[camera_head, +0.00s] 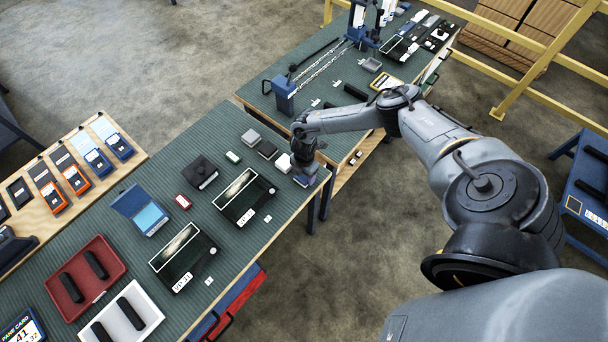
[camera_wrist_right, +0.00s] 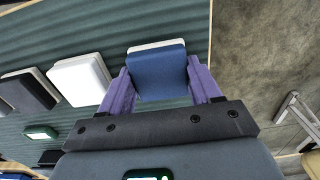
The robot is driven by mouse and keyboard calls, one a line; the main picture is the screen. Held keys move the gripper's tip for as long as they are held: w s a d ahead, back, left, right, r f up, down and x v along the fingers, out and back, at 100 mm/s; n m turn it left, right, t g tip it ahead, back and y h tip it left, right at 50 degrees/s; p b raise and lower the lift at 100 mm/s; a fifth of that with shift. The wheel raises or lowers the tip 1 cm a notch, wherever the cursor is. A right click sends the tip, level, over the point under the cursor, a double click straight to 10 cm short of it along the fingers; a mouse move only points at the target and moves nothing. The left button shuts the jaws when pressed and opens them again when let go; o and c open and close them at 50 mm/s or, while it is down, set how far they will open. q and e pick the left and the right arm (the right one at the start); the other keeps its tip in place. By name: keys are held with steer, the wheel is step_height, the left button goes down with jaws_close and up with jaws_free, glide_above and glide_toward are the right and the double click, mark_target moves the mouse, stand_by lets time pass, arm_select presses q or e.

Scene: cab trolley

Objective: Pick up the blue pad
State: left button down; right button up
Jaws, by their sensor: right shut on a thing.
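The blue pad (camera_wrist_right: 158,74) sits between the two purple fingers of my right gripper (camera_wrist_right: 163,88) in the right wrist view. The fingers are shut on its sides. A pale layer shows along the pad's far edge. In the head view my right gripper (camera_head: 306,172) is at the right edge of the green-topped table (camera_head: 225,125), and the pad is mostly hidden there. I cannot tell whether the pad touches the table. My left gripper is not in view.
A white pad (camera_wrist_right: 80,78) and a dark pad (camera_wrist_right: 28,92) lie beside the gripper. Black trays (camera_head: 245,197), a blue case (camera_head: 141,210) and a red tray (camera_head: 86,276) share the table. Open floor lies past the table's right edge. A second table (camera_head: 330,75) stands behind.

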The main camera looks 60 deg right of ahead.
steer(key=r, duration=0.3)
steer(key=shift+s+d+r, duration=0.15)
steer(key=shift+s+r, duration=0.1)
steer(key=shift+r, duration=0.15)
steer(key=s+d+r, duration=0.2)
steer(key=s+r, duration=0.4)
steer(key=s, duration=0.5)
steer(key=shift+r, duration=0.25)
